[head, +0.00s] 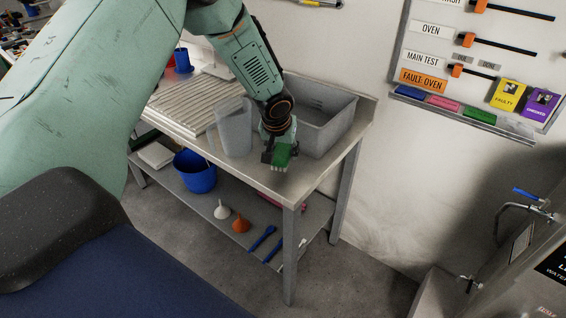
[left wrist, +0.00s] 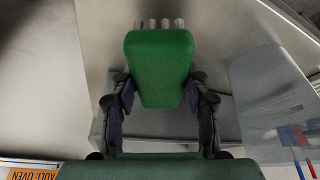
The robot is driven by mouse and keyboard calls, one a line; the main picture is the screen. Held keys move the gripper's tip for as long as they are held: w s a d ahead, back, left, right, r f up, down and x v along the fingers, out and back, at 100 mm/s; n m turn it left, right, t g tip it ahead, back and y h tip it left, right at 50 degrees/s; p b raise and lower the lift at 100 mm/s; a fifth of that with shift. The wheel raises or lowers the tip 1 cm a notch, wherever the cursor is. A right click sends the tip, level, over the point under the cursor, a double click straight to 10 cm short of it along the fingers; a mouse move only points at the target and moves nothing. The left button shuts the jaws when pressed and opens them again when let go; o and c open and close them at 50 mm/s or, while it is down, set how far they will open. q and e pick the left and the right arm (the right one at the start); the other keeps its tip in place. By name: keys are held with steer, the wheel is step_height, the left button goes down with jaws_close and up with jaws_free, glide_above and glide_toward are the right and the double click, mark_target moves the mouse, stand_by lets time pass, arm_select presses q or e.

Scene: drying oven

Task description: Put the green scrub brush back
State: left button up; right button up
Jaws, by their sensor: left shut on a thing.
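My left gripper (head: 280,147) is shut on the green scrub brush (head: 282,156) over the front part of the steel table (head: 318,172). In the left wrist view the brush (left wrist: 158,65) sits between the two fingers (left wrist: 158,100), with its pale bristles at the top of the picture. I cannot tell whether the brush touches the tabletop. A grey basin (head: 325,112) stands just behind and right of the gripper. A clear jug (head: 231,128) stands to its left. My right gripper is not in view.
A ribbed drainboard (head: 190,100) covers the table's left part. The lower shelf holds a blue bucket (head: 196,172), a white funnel (head: 222,210), an orange funnel (head: 241,224) and blue-handled tools (head: 263,238). A tag board (head: 480,60) hangs on the wall. A tap (head: 525,205) is at right.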

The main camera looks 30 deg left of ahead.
arm_select(q)
step_height(320, 180, down, 3)
steer(key=shift+s+d+r, duration=0.1)
steer(key=shift+s, duration=0.05)
steer(key=shift+f+b, duration=0.3)
steer(key=shift+f, duration=0.1)
steer(key=shift+w, duration=0.2)
steer(key=shift+f, duration=0.1)
steer(key=shift+s+f, duration=0.1)
steer(key=shift+s, duration=0.05)
steer(key=o, duration=1)
